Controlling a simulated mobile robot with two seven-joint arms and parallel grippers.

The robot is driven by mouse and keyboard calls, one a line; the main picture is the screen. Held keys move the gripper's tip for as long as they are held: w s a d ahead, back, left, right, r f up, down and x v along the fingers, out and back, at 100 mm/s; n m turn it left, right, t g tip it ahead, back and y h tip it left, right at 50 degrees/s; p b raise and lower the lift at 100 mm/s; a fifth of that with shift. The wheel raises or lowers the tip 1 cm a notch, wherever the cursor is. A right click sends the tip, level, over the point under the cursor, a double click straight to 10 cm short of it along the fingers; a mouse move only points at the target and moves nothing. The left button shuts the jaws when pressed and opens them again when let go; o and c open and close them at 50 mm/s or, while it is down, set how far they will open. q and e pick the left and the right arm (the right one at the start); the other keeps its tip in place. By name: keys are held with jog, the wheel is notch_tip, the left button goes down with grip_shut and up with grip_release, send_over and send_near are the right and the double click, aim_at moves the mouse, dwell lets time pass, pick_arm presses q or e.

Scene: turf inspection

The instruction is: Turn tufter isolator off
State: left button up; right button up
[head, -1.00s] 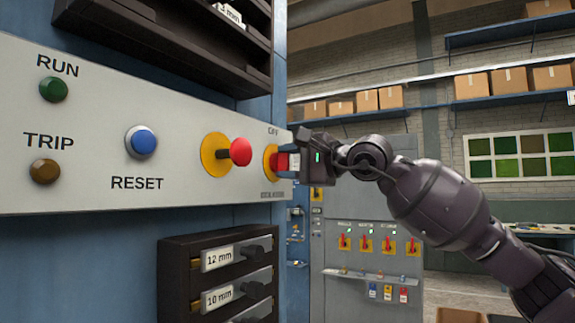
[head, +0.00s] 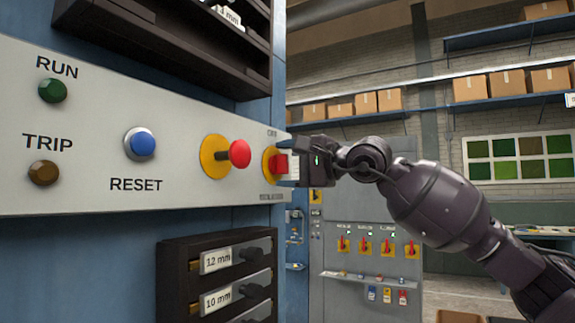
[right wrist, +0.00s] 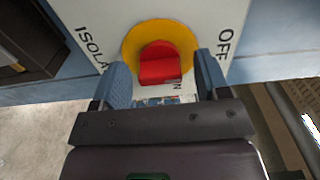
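The isolator is a red rotary handle (head: 280,163) on a yellow disc (head: 267,160) at the right end of the grey control panel. In the right wrist view the red handle (right wrist: 160,68) sits on its yellow disc (right wrist: 160,33). "OFF" is printed to the right, part of "ISOLA..." to the left. The handle's block extends down toward a partly hidden label ending in "N". My right gripper (head: 297,165) is open at the handle, with one finger (right wrist: 164,82) on either side and gaps showing. My left gripper is out of view.
A red mushroom button (head: 240,154) sticks out left of the isolator. A blue reset button (head: 140,144) and two lamps lie further left. Dark racks (head: 215,250) jut out below and above the panel. Another cabinet (head: 365,270) with red handles stands behind.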

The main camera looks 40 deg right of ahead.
jog(key=shift+d, duration=0.1)
jog(key=shift+v, duration=0.75)
jog(key=shift+s+d, duration=0.15)
jog(key=shift+s, duration=0.4)
jog(key=shift+v, duration=0.75)
jog(key=shift+s+d, duration=0.15)
jog(key=shift+s, duration=0.3)
jog(key=p, duration=0.2)
send_near(288, 164)
jog(key=shift+s+d, duration=0.1)
jog(key=shift+s, duration=0.25)
